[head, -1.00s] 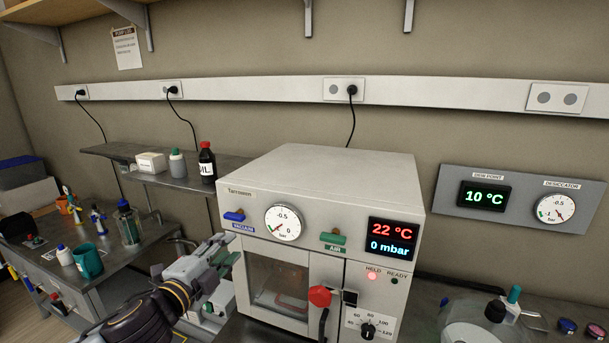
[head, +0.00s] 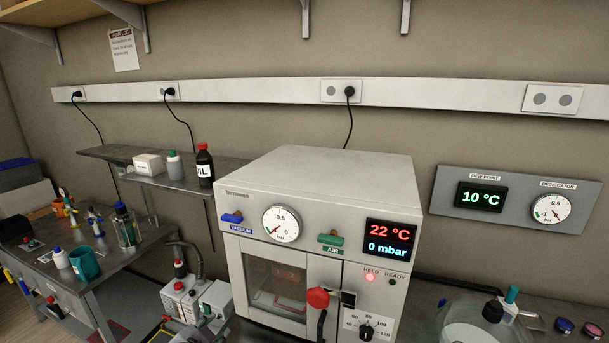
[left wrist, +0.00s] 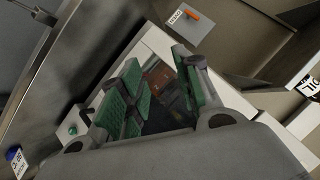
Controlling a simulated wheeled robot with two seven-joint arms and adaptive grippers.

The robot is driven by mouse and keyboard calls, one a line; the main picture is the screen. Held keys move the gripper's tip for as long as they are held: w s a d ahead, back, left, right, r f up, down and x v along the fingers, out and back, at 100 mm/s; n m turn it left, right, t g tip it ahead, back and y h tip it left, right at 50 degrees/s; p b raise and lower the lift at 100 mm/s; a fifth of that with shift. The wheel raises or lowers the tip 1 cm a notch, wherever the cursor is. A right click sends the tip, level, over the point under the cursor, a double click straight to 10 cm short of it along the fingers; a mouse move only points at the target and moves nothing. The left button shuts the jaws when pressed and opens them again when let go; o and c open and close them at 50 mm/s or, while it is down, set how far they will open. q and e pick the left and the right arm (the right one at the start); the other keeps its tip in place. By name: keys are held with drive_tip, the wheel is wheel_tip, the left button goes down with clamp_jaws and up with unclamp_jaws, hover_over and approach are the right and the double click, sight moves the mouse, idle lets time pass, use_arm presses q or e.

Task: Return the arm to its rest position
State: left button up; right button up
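My left gripper (left wrist: 158,75) shows only in the left wrist view. Its two fingers with green pads stand apart with nothing seen between them, so it is open and empty. Neither of my arms shows in the head view now. The white oven (head: 318,180) stands in the middle of the head view with its door closed. Its display (head: 389,240) reads 22 °C and 0 mbar, and the HELD lamp (head: 370,279) is lit red. My right gripper is in no view.
A pump (head: 190,300) stands left of the oven. A side table (head: 100,262) holds a teal mug (head: 84,263) and bottles. A wall shelf (head: 120,155) carries an oil bottle (head: 205,165). A glass vessel (head: 470,325) is at the lower right. Space before the oven is clear.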

use_arm(q)
drive_tip(key=s+f+n+g, duration=0.6)
drive_tip(key=s+f+g, duration=0.1)
drive_tip(key=s+f, duration=0.8)
drive_tip(key=s+f+g, duration=0.1)
drive_tip(key=s+f, duration=0.2)
drive_tip(key=f, duration=1.5)
drive_tip(key=s+f+g, duration=0.1)
drive_tip(key=s+f, duration=0.1)
drive_tip(key=f, duration=1.5)
drive_tip(key=s+a+f, duration=0.2)
drive_tip(key=s+f, duration=0.6)
drive_tip(key=s, duration=0.2)
drive_tip(key=s+a+f+g, duration=0.1)
drive_tip(key=s+a+f, duration=0.1)
drive_tip(key=s+f, duration=0.7)
drive_tip(key=shift+s+a+f, duration=0.15)
drive_tip(key=shift+s+a, duration=0.15)
drive_tip(key=shift+s, duration=0.65)
drive_tip(key=shift+a, duration=0.1)
